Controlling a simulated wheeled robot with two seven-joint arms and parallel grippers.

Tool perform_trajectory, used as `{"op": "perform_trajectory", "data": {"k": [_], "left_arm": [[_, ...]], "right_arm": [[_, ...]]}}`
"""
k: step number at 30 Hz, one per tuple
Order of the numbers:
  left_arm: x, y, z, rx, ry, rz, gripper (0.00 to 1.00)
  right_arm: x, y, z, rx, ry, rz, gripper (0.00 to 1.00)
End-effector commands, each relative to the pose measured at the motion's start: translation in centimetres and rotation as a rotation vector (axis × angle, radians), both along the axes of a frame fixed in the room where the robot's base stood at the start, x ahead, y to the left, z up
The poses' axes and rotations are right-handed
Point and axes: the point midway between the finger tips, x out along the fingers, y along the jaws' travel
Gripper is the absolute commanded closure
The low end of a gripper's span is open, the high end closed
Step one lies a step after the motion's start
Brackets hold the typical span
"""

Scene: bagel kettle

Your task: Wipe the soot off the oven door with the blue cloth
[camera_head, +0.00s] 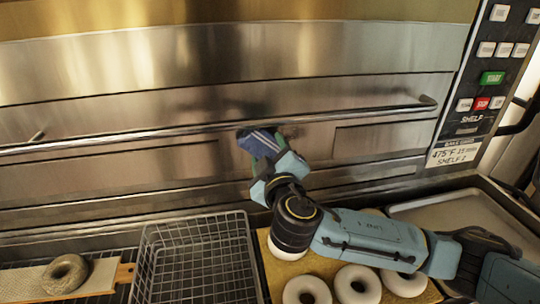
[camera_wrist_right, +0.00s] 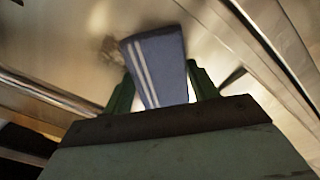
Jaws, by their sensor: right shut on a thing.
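The oven door (camera_head: 120,165) is brushed steel with a long horizontal handle bar (camera_head: 180,131). A blue cloth (camera_head: 259,140) with pale stripes is in my right gripper (camera_head: 263,150), just at the handle bar in the head view. In the right wrist view the blue cloth (camera_wrist_right: 158,65) stands up between the two green fingers of my right gripper (camera_wrist_right: 160,88), which is shut on it. A dark smudge like soot (camera_wrist_right: 113,48) shows on the steel just left of the cloth. I cannot tell whether the cloth touches the door. My left gripper is not in view.
An empty wire basket (camera_head: 195,250) stands in front of the oven. A board with several pale rings (camera_head: 306,288) lies under my right arm. A seeded bagel (camera_head: 64,274) sits on a wooden board at left. A control panel (camera_head: 487,80) is at right.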

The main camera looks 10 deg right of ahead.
Motion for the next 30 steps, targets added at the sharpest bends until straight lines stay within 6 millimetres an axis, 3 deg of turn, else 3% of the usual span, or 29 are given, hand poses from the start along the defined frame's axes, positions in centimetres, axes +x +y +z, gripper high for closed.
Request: {"op": "perform_trajectory", "data": {"k": [11,30], "left_arm": [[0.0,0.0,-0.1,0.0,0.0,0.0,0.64],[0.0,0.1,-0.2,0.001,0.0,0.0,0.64]], "right_arm": [[0.4,-0.3,0.0,0.001,0.0,-0.001,0.6],[0.2,-4.7,0.0,0.0,0.001,-0.002,0.6]]}}
